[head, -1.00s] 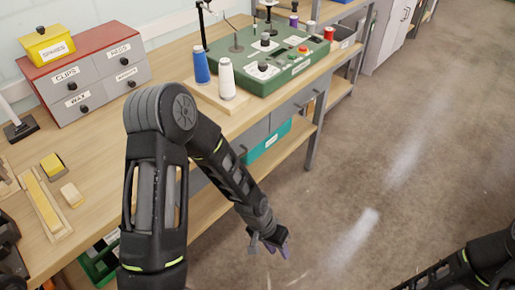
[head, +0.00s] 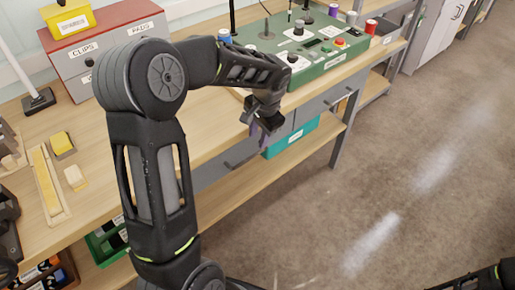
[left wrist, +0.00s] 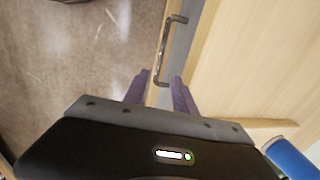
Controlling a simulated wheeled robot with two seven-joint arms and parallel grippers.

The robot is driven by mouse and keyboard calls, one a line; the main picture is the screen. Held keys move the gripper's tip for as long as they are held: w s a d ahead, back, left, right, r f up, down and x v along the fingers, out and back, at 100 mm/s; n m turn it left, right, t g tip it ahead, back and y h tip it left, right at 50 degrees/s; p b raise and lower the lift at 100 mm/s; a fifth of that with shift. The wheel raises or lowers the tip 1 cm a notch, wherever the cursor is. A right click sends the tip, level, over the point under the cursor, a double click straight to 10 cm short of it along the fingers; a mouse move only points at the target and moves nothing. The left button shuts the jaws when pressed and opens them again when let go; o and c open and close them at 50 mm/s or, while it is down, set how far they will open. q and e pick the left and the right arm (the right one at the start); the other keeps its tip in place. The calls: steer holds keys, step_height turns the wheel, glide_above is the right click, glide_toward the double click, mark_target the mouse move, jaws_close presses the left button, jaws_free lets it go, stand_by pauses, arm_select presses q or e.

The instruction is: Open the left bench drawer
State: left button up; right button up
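The left bench drawer (head: 212,168) is a grey front under the wooden bench top and looks shut. Its dark bar handle (head: 238,162) shows partly in the head view, below and left of my left gripper (head: 262,132). In the left wrist view the handle (left wrist: 170,50) lies ahead of the fingers, its near end close to the gap between the purple fingertips (left wrist: 160,80). The left gripper is open and empty, beside the bench's front edge. I cannot tell whether it touches the handle. My right gripper is out of view; only part of its arm shows at bottom right.
A green control box (head: 325,55) stands on the bench, with a blue spool (left wrist: 288,157) near the gripper. A second grey drawer (head: 320,105) is to the right. A teal bin (head: 291,138) sits on the shelf below. The floor (head: 400,190) in front is clear.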

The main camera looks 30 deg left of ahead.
mark_target(255, 154)
arm_select(q)
steer(key=shift+f, duration=0.1)
steer(key=f, duration=0.2)
steer(key=a+f, duration=0.1)
steer(key=f, duration=0.4)
steer(key=shift+w+a+f, duration=0.15)
steer(key=shift+w+f, duration=0.05)
steer(key=shift+f, duration=0.1)
jaws_close()
stand_by(1.2)
